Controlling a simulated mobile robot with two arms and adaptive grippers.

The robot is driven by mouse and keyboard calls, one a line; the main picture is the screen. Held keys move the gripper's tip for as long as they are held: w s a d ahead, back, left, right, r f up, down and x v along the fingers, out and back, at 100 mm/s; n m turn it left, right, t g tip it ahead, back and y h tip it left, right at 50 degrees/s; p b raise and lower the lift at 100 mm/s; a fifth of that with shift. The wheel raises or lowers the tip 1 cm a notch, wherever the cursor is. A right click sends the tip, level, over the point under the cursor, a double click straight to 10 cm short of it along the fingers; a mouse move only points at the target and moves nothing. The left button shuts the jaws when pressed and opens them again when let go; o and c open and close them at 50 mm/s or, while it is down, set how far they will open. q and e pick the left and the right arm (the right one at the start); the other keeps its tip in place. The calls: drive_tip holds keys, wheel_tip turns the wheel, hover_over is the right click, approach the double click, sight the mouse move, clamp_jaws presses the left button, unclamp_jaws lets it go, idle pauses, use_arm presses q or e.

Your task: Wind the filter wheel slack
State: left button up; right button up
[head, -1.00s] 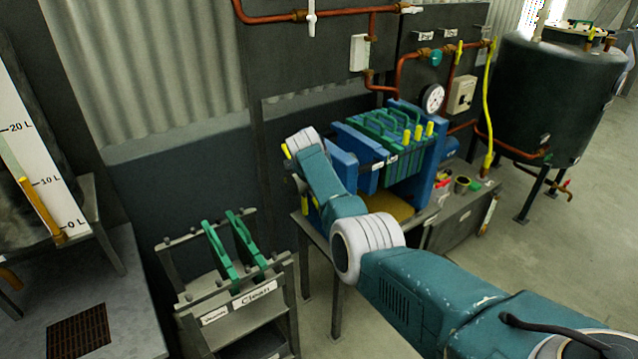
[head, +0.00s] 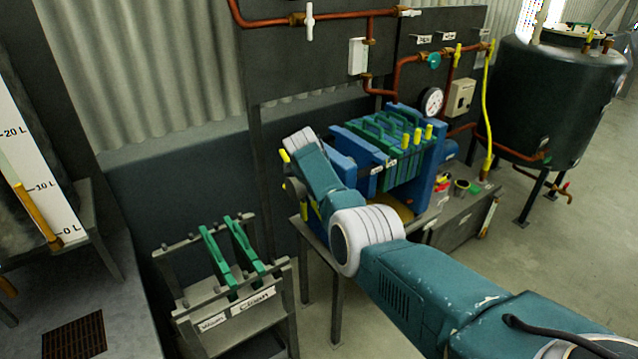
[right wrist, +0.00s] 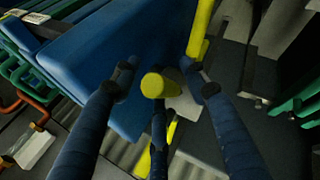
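The filter press (head: 385,165) stands on a bench, with blue end blocks and green plates between them. Its dark filter wheel (head: 296,188), with yellow parts, is at the left end, largely hidden by my right arm. In the right wrist view, a yellow handle (right wrist: 157,86) of the wheel points up between the fingers of my right gripper (right wrist: 158,80). The fingers are spread around the handle, with gaps showing at both sides. More yellow wheel parts show beyond it. My left gripper is in neither view.
A rack (head: 280,315) labelled "Clean" holds green plates in front of the press. A pressure gauge (head: 431,101) and copper pipes are on the panel behind. A dark tank (head: 555,95) stands at the right. A scaled vessel is at the left.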

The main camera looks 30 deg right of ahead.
drive_tip(key=shift+a+r, duration=0.1)
drive_tip(key=shift+a+r, duration=0.1)
drive_tip(key=shift+a, duration=0.05)
drive_tip(key=shift+s+a+r, duration=0.15)
drive_tip(key=shift+a+r, duration=0.1)
drive_tip(key=shift+r, duration=0.2)
drive_tip(key=v, duration=1)
drive_tip(key=shift+s+r, duration=0.2)
drive_tip(key=shift+s, duration=0.05)
drive_tip(key=shift+d, duration=0.1)
